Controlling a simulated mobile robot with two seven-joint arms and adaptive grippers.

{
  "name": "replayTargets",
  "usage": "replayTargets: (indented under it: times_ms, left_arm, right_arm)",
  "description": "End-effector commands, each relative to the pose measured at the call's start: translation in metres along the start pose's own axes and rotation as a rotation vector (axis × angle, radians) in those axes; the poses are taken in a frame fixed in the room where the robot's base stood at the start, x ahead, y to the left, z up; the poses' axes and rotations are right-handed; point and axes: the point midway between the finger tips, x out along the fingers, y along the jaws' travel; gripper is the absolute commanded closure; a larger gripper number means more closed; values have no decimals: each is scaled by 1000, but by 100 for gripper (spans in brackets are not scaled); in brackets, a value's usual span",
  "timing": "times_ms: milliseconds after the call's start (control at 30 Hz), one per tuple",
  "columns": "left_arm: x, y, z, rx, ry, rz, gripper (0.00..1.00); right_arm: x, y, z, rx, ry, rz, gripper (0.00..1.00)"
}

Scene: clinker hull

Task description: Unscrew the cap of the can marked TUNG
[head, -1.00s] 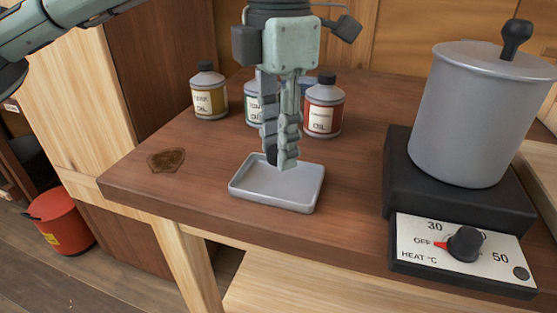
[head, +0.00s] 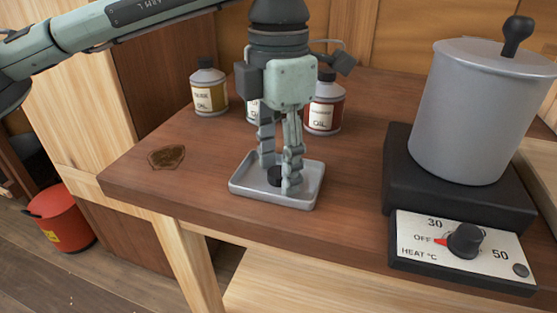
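A small black cap (head: 275,176) sits in the grey tray (head: 238,186), low between my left gripper's fingertips. My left gripper (head: 280,178) points straight down into the tray, its fingers apart around the cap. Three cans with paper labels stand behind: one with a yellow label (head: 209,92) and black cap, one with a green-edged label (head: 252,107), mostly hidden, and one with a red label (head: 324,108) and black cap. My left gripper hides the middle can's top. I cannot clearly read which label says TUNG. My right gripper is not in view.
A grey lidded pot (head: 468,115) stands on a black heater (head: 400,170) at right, its dial at OFF. A dark stain (head: 166,157) marks the wooden bench at left. A red bucket (head: 60,218) stands on the floor. The bench's front left is clear.

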Motion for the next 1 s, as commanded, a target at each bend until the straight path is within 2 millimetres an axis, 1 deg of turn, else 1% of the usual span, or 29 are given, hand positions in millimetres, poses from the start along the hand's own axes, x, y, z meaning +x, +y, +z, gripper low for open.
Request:
replayTargets:
  times_ms: [200, 300, 333, 367, 400, 467, 700, 800, 900, 1000]
  left_arm:
    - [0, 0, 0, 0, 0, 0, 51]
    - [-3, 0, 0, 0, 0, 0, 51]
    - [-4, 0, 0, 0, 0, 0, 51]
    - [-6, 0, 0, 0, -1, 1, 51]
    - [-12, 0, 1, 0, -2, 2, 51]
    - [-22, 0, 1, 0, -1, 3, 51]
    - [-77, 0, 1, 0, -3, 2, 51]
    - [-96, 0, 1, 2, -2, 2, 51]
    - [-110, 0, 0, 1, 0, 1, 51]
    - [-118, 0, 0, 1, 0, 1, 51]
  right_arm:
    - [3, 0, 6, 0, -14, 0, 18]
    - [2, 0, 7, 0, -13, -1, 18]
    - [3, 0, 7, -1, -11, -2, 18]
    - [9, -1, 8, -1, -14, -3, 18]
    - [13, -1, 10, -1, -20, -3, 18]
    - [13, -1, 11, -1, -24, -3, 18]
    - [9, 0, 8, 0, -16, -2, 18]
    - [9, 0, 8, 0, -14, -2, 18]
    - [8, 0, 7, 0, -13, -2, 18]
    - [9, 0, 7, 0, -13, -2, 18]
